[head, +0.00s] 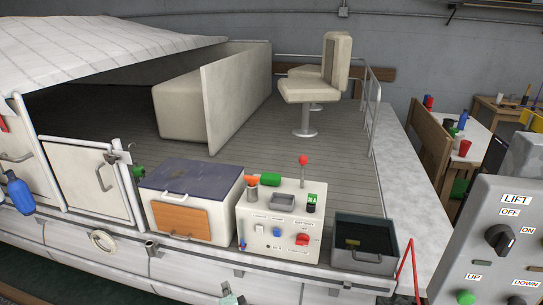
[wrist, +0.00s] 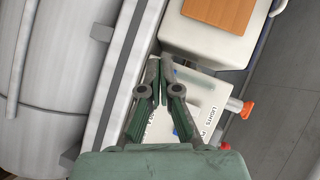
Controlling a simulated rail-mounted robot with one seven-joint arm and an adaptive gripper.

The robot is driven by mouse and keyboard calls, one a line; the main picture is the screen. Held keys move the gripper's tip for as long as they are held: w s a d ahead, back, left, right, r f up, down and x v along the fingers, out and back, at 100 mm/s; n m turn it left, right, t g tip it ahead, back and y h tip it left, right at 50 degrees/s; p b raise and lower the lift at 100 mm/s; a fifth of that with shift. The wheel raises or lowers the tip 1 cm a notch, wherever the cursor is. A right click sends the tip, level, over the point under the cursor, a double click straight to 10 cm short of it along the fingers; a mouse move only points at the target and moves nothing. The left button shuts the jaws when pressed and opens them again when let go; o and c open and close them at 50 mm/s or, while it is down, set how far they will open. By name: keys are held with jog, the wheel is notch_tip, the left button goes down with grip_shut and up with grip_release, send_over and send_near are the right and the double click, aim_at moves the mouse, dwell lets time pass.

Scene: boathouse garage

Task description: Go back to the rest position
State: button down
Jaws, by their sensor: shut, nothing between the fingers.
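My gripper (wrist: 160,68) shows in the wrist view with its two green-padded fingers brought together and nothing between them. In that view it lies over the edge of the white control box (wrist: 205,92), whose switches it partly hides. I cannot tell the gap between fingertips and box. My gripper cannot be made out clearly in the head view.
A cooler with a dark lid (head: 195,180) stands left of the box, and a grey open tray (head: 364,262) right of it. A LIFT panel (head: 490,260) fills the right foreground. A blue bottle (head: 19,193) hangs at left. The deck (head: 240,140) behind is mostly clear.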

jog(key=s+d+f+n+g, duration=0.2)
jog(key=s+f+n+g, duration=0.35)
jog(key=f, duration=0.35)
jog(key=s+d+f+n+g, duration=0.2)
jog(key=s+f+n+g, duration=0.3)
jog(key=s+f, duration=0.3)
jog(key=s+d+f+g+h, duration=0.2)
jog(key=s+d+f+g, duration=0.3)
jog(key=s+d, duration=0.7)
jog(key=s+d+f+g+h, duration=0.2)
jog(key=s+d+f+g, duration=0.3)
jog(key=s+d, duration=0.7)
jog(key=d+f, duration=0.2)
jog(key=d, duration=0.1)
jog(key=shift+d+f+h, duration=0.3)
jog(key=shift+d+h, duration=0.1)
jog(key=shift+n, duration=0.25)
